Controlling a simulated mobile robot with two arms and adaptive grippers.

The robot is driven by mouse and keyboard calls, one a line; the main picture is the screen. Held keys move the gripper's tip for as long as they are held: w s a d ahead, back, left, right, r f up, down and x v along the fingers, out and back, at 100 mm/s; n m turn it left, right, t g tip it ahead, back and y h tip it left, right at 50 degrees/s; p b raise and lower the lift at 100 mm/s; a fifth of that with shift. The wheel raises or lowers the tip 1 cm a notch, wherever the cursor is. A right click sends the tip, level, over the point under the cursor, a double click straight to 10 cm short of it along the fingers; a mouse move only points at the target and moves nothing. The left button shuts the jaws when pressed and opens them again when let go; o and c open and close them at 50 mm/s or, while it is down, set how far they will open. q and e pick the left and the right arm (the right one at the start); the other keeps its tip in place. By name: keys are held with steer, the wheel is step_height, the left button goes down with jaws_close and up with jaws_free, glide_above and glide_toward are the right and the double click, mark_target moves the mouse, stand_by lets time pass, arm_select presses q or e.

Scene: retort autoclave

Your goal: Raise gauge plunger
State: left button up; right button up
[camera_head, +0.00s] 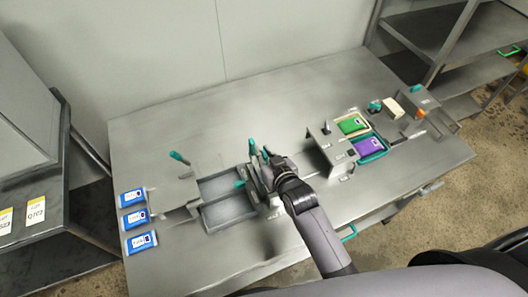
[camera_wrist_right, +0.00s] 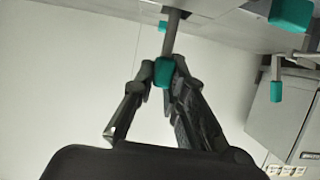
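In the wrist view a teal knob (camera_wrist_right: 165,72) sits on a grey rod (camera_wrist_right: 172,35), seemingly the gauge plunger. My right gripper (camera_wrist_right: 164,70) has its two fingers drawn in close on either side of the knob and appears closed on it. In the head view my right gripper (camera_head: 268,162) is at a small upright fixture (camera_head: 256,183) near the middle of the bench, and its fingertips are partly hidden. Teal parts (camera_head: 252,148) stick up beside it. My left gripper is not in view.
Grey trays (camera_head: 228,212) lie just left of the fixture, with several blue-labelled packs (camera_head: 138,219) farther left. A metal bracket (camera_head: 328,150) and green (camera_head: 352,125) and purple (camera_head: 368,146) packs stand right. The back of the bench (camera_head: 250,100) is clear.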

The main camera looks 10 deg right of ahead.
steer(key=o, duration=0.5)
steer(key=shift+r, duration=0.2)
steer(key=shift+s, duration=0.15)
steer(key=v, duration=1.1)
steer(key=shift+s+r, duration=0.15)
steer(key=shift+s, duration=0.1)
